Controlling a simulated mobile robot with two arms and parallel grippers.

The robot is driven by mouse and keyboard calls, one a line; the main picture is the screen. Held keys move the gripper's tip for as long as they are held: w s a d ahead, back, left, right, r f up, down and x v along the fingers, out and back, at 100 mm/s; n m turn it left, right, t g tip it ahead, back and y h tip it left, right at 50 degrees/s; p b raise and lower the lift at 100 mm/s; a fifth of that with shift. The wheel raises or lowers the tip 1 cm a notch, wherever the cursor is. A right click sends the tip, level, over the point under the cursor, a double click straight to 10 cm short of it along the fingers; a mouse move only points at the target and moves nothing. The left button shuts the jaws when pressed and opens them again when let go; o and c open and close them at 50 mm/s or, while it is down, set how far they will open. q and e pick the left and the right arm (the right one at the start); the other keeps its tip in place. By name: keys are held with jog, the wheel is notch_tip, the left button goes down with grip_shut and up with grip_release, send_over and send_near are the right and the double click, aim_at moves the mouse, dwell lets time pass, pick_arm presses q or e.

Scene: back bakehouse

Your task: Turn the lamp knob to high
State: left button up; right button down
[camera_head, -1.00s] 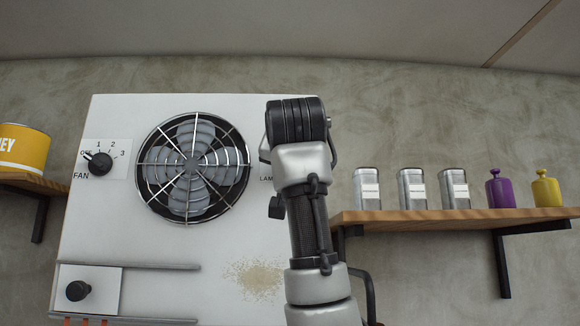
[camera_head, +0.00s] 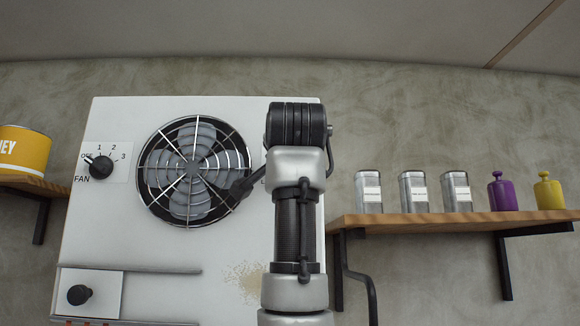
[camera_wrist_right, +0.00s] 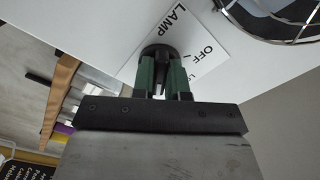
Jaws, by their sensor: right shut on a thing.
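The lamp knob (camera_wrist_right: 160,51) is a round black knob on a white plate marked LAMP, OFF and a partly cut-off label in the right wrist view. My right gripper (camera_wrist_right: 165,68) has its dark green fingers closed on either side of it. Which mark the knob points at is hidden by the fingers. In the head view my right arm covers the lamp knob and its plate. My left gripper is in neither view.
The white panel (camera_head: 225,255) also carries a caged fan (camera_head: 193,171), a fan knob (camera_head: 100,167) beside OFF, and a lower black knob (camera_head: 79,294). A wooden shelf (camera_head: 450,223) on the right holds tins and coloured jars. A yellow tin (camera_head: 22,152) stands at left.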

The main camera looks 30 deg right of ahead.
jog(key=shift+w+f, duration=0.1)
jog(key=shift+f, duration=0.1)
jog(key=c, duration=1.5)
grip_release()
jog(key=shift+c, duration=0.2)
jog(key=o, duration=0.4)
jog(key=shift+s+r, duration=0.15)
jog(key=shift+s, duration=0.1)
jog(key=b+v, duration=0.5)
jog(key=v, duration=0.5)
jog(key=shift+s+a, duration=0.2)
jog(key=shift+s, duration=0.15)
